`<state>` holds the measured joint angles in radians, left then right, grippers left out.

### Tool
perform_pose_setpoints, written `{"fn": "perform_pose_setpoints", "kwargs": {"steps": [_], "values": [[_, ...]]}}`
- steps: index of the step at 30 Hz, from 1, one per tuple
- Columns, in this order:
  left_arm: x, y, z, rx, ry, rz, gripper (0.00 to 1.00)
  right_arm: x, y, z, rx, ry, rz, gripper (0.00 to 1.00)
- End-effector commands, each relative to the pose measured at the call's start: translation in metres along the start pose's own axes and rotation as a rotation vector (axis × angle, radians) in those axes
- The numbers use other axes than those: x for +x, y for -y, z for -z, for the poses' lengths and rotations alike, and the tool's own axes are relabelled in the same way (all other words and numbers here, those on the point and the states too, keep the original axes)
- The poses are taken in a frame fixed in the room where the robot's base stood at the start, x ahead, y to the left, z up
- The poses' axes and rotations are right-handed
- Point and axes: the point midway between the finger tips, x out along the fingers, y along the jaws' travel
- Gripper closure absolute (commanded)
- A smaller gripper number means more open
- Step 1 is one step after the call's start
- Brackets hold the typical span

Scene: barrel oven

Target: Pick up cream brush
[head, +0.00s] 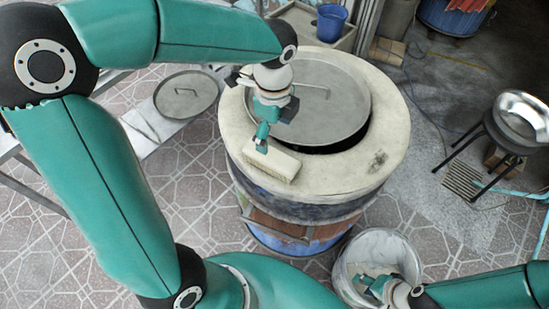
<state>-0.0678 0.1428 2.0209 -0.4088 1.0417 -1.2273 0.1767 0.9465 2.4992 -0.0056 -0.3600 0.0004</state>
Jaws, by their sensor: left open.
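The cream brush (273,165) lies on the pale front rim of the barrel oven (378,171), left of the rim's front centre. My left gripper (261,143) is open and points down at the brush's upper left edge. Its fingers overlap that edge in the picture; I cannot tell whether they touch it. My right gripper (370,284) is at the lower right, over the mouth of a white bucket (345,275). It is small and partly hidden, so I cannot tell whether it is open or shut.
A round metal lid (330,105) covers most of the oven's mouth, leaving a dark gap at the front right. Another lid (186,92) lies to the left. A blue bucket (331,22) stands behind. A metal bowl on a stand (521,117) is at the right.

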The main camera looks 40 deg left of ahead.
Motion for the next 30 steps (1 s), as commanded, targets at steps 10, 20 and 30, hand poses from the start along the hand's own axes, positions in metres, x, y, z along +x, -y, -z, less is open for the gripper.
{"fn": "perform_pose_setpoints", "kwargs": {"steps": [10,20,30], "values": [[0.046,-0.002,-0.002,-0.007,-0.001,-0.001,0.15,0.002,-0.001,0.000,0.000,0.000,0.000,0.60],[0.082,-0.005,-0.005,-0.007,-0.001,-0.005,0.15,-0.002,0.001,0.000,0.000,-0.001,0.000,0.60],[0.098,-0.004,-0.005,-0.008,-0.002,0.001,0.15,-0.001,0.000,0.000,0.000,0.000,0.000,0.60]]}}
